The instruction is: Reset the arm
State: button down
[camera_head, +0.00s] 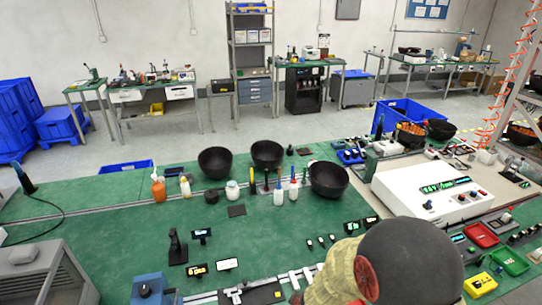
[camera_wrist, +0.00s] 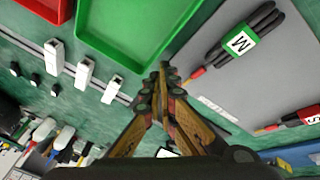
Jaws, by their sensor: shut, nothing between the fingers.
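My gripper (camera_wrist: 162,72) shows in the wrist view with its two brown-and-black fingers brought together at the tips and nothing between them. The fingertips lie in the picture near the lower right corner of a green tray (camera_wrist: 130,28) and left of a grey mat (camera_wrist: 275,75). I cannot tell how high they are above the bench. In the head view, a tan and black part of my arm (camera_head: 405,262) fills the bottom right over the green bench (camera_head: 110,235). The fingers are not clearly seen there.
White clips (camera_wrist: 85,72) stand on a rail. Black bowls (camera_head: 329,178), bottles and a white console (camera_head: 425,190) crowd the bench. The bench's left middle is fairly clear.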

jog(key=s+d+r+m+b, duration=0.1)
jog(key=s+d+r+m, duration=0.2)
jog(key=s+r, duration=0.3)
jog(key=s+d+r+m+h+b, duration=0.1)
jog(key=s+d+r+m, duration=0.3)
jog(key=r, duration=1.2)
jog(key=s+d+r+m+t+b, duration=0.1)
jog(key=s+d+r+m+b, duration=0.1)
jog(key=s+r, duration=0.7)
notch_tip(320, 180, up, 2)
jog(key=shift+d+r+m, duration=0.15)
jog(key=shift+d+m, duration=0.65)
jog(key=shift+d, duration=0.2)
jog(key=c, duration=2.6)
grip_release()
